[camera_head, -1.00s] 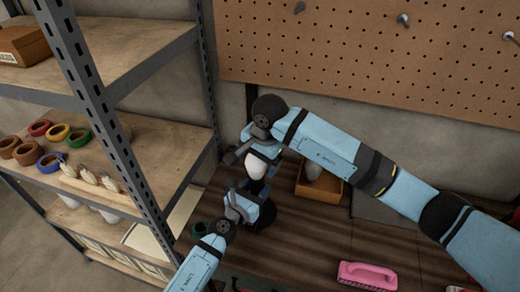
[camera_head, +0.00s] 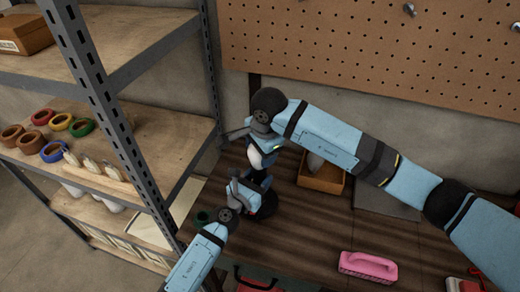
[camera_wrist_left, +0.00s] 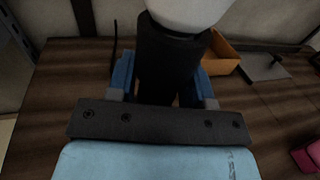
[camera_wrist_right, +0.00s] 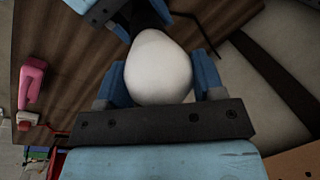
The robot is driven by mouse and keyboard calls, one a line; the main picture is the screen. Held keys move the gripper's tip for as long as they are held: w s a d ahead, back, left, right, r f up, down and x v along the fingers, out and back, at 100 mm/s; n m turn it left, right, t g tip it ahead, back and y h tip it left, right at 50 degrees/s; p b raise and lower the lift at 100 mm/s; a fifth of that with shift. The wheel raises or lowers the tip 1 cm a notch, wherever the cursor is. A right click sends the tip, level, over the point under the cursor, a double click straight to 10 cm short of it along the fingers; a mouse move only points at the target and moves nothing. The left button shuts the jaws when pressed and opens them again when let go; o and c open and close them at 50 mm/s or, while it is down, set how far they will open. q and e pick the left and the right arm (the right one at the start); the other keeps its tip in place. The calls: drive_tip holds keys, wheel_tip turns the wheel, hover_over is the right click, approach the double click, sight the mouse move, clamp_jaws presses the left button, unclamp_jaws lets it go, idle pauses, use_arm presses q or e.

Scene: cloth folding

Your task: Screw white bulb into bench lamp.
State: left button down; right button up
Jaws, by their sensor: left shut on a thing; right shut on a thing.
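The white bulb (camera_head: 255,158) stands above the black bench lamp, whose round base (camera_head: 266,207) rests on the workbench. My right gripper (camera_head: 262,146) is shut on the bulb from the far side; the right wrist view shows the bulb (camera_wrist_right: 158,70) between its two blue fingers. My left gripper (camera_head: 255,184) is shut on the lamp's dark upright socket (camera_wrist_left: 168,62), below the bulb. In the left wrist view the bulb (camera_wrist_left: 190,12) sits directly over the socket's top, looking in line and touching. The bulb's thread is hidden, so its depth in the socket cannot be told.
An orange-brown open box (camera_head: 320,178) with a pale item in it stands right of the lamp. A pink brush (camera_head: 368,266) lies near the front. The metal shelf (camera_head: 130,140) is close on the left; a pegboard (camera_head: 370,50) is behind. The bench's middle is clear.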

use_arm(q)
drive_tip(key=shift+f, duration=0.15)
use_arm(e)
drive_tip(key=m, duration=0.4)
drive_tip(key=shift+h, duration=0.4)
drive_tip(key=m, duration=0.4)
drive_tip(key=shift+s+h, duration=0.1)
drive_tip(key=shift+h, duration=0.3)
drive_tip(key=m+h, duration=0.1)
drive_tip(key=m, duration=0.5)
drive_tip(key=shift+s+m, duration=0.15)
drive_tip(key=shift+m, duration=0.25)
drive_tip(key=m, duration=0.4)
drive_tip(key=shift+a+f+g+h, duration=0.1)
drive_tip(key=shift+g+h, duration=0.2)
drive_tip(key=shift+g, duration=0.1)
drive_tip(key=m, duration=0.4)
drive_tip(key=shift+m+g, duration=0.4)
use_arm(q)
drive_tip(key=shift+s, duration=0.1)
use_arm(e)
drive_tip(key=m+g, duration=0.1)
drive_tip(key=m, duration=0.5)
drive_tip(key=shift+a+m, duration=0.15)
drive_tip(key=shift+m, duration=0.25)
drive_tip(key=o, duration=1)
drive_tip(key=shift+r, duration=2.25)
